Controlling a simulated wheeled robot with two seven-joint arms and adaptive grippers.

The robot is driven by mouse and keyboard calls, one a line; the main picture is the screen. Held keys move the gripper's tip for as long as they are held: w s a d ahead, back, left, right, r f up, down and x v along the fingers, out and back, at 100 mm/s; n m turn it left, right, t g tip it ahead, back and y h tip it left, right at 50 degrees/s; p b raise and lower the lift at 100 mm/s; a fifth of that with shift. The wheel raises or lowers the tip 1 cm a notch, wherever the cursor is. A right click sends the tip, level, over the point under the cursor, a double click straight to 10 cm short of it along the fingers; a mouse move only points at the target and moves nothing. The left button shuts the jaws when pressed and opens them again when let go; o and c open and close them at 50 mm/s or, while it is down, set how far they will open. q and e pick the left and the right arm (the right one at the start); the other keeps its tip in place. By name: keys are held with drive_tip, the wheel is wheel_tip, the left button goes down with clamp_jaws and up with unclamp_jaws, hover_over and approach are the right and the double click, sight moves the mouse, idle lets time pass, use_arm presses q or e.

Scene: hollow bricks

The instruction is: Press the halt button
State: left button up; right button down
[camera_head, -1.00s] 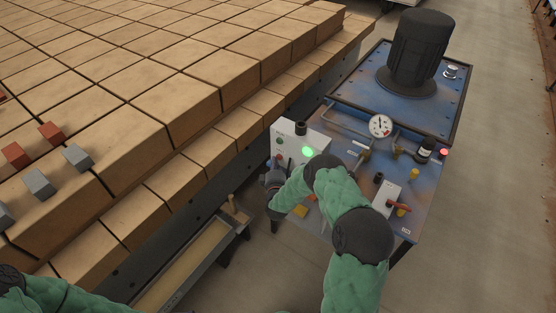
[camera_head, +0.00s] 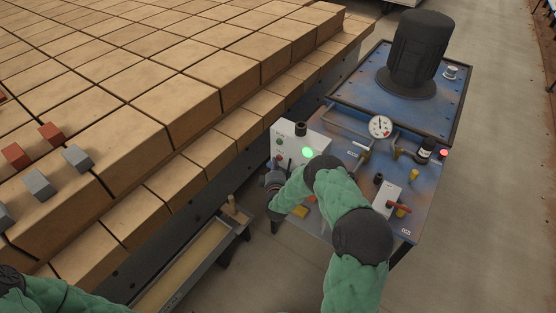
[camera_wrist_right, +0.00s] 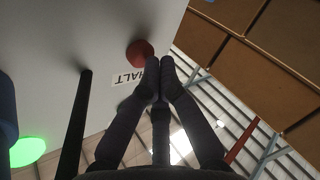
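The red halt button (camera_wrist_right: 139,53) sits on a pale panel in the wrist view, beside a label reading HALT (camera_wrist_right: 129,78). My right gripper (camera_wrist_right: 164,72) has its dark fingertips together, with nothing seen between them. The tips are right next to the button's lower right edge; I cannot tell whether they touch it. My left gripper is out of view; only part of that arm shows at the lower left.
A green lamp (camera_head: 307,152) glows on the control box. The blue machine table (camera_head: 349,126) carries a gauge (camera_head: 380,126), a bottle (camera_head: 424,150) and a black cylinder (camera_head: 416,52). Stacked bricks (camera_head: 184,95) fill the left. A long trough (camera_head: 190,262) lies below.

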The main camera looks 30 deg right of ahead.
drive_tip(key=shift+d, duration=0.15)
drive_tip(key=shift+w+d+b, duration=0.15)
drive_tip(key=shift+d+b, duration=0.15)
idle(0.5)
drive_tip(key=shift+a, duration=0.4)
drive_tip(key=s+a+p, duration=0.1)
drive_tip(key=s+a, duration=0.1)
drive_tip(key=a, duration=0.3)
drive_tip(key=shift+s+a, duration=0.3)
idle(0.7)
